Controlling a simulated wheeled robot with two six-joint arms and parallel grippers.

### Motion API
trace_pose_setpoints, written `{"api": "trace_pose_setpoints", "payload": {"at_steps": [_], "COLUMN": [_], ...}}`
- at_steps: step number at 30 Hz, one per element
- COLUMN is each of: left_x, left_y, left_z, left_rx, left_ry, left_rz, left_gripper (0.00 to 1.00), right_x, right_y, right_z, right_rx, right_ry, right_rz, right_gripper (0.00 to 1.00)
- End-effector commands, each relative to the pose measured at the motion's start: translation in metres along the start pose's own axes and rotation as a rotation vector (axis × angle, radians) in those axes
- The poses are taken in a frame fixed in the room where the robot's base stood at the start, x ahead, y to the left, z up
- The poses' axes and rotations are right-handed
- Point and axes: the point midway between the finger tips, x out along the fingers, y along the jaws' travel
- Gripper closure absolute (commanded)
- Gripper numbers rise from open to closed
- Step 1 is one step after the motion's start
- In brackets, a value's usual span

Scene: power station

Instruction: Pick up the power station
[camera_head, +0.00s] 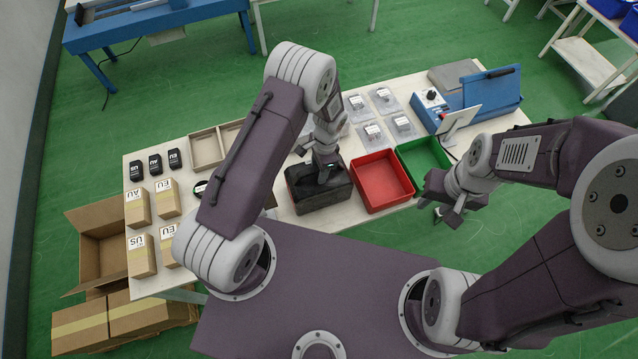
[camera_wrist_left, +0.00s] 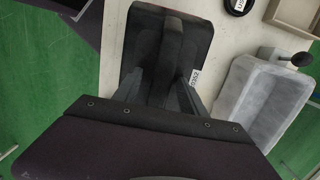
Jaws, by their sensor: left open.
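The power station (camera_head: 318,197) is a black box on the table's front part, left of the red bin. In the left wrist view the black power station (camera_wrist_left: 188,25) has a raised ridge, like a handle, along its top. My left gripper (camera_head: 326,176) is over its top, open and pointing down. In the left wrist view the fingers of my left gripper (camera_wrist_left: 160,92) lie on either side of the ridge; contact cannot be told. A small label shows by the right finger. My right gripper (camera_head: 446,207) hangs at the table's front edge near the green bin, its jaws unclear.
A red bin (camera_head: 381,181) and a green bin (camera_head: 422,154) stand to the right. Small cartons (camera_head: 138,208) and black adapters (camera_head: 155,163) are at the left. Packaged parts (camera_head: 373,134) and a blue machine (camera_head: 476,98) stand behind.

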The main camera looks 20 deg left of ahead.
Motion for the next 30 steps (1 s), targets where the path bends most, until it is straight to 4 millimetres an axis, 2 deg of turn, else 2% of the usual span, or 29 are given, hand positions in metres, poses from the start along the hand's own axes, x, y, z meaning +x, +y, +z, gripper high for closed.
{"api": "trace_pose_setpoints", "payload": {"at_steps": [7,8,13,30], "left_x": [0.0027,0.0025,0.0026,0.0029], "left_y": [0.0000,0.0000,-0.0001,0.0002], "left_z": [-0.0003,-0.0003,-0.0003,-0.0003], "left_rx": [0.000,0.000,0.000,-0.001], "left_ry": [0.000,0.000,0.000,0.000], "left_rz": [0.000,0.000,0.000,0.000], "left_gripper": [0.51,0.54,1.00,1.00], "right_x": [0.0022,0.0021,0.0020,0.0022], "right_y": [0.0000,0.0000,0.0000,0.0000], "right_z": [0.0003,0.0003,0.0002,0.0002], "right_rx": [0.000,0.000,0.000,0.000], "right_ry": [0.000,0.000,0.000,0.000], "right_rz": [0.000,0.000,0.000,0.000], "right_gripper": [0.64,0.64,0.64,0.64]}}
